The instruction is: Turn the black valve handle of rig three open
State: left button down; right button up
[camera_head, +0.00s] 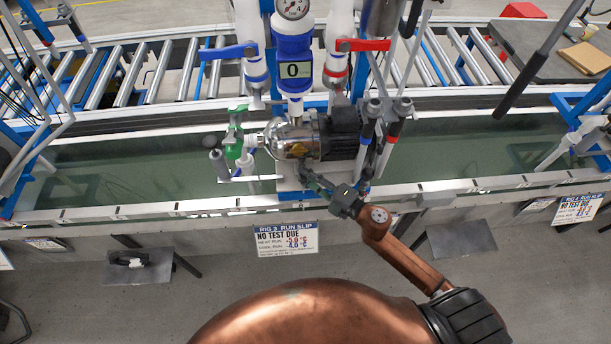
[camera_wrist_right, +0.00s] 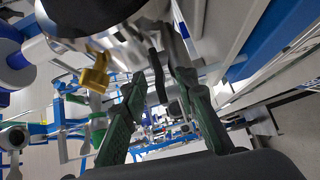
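Rig three stands in the centre of the head view, with its steel and black pump (camera_head: 297,138) low on the station. My right gripper (camera_head: 311,178) reaches in from below to the front underside of the pump. In the right wrist view its two green-padded fingers (camera_wrist_right: 160,82) are spread apart. A narrow black piece (camera_wrist_right: 157,72), which looks like the black valve handle, shows between them with gaps on both sides. In the head view I cannot make out this handle behind the gripper. My left gripper is not in view.
A blue lever (camera_head: 230,51), a red lever (camera_head: 362,45) and a green valve (camera_head: 234,140) surround the pump. Black- and red-tipped rods (camera_head: 391,135) stand right of it. A run slip (camera_head: 286,239) hangs on the front edge. A roller conveyor (camera_head: 140,75) runs behind.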

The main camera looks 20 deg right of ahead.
jog(key=v, duration=1.1)
jog(key=shift+s+d, duration=0.1)
jog(key=shift+s, duration=0.1)
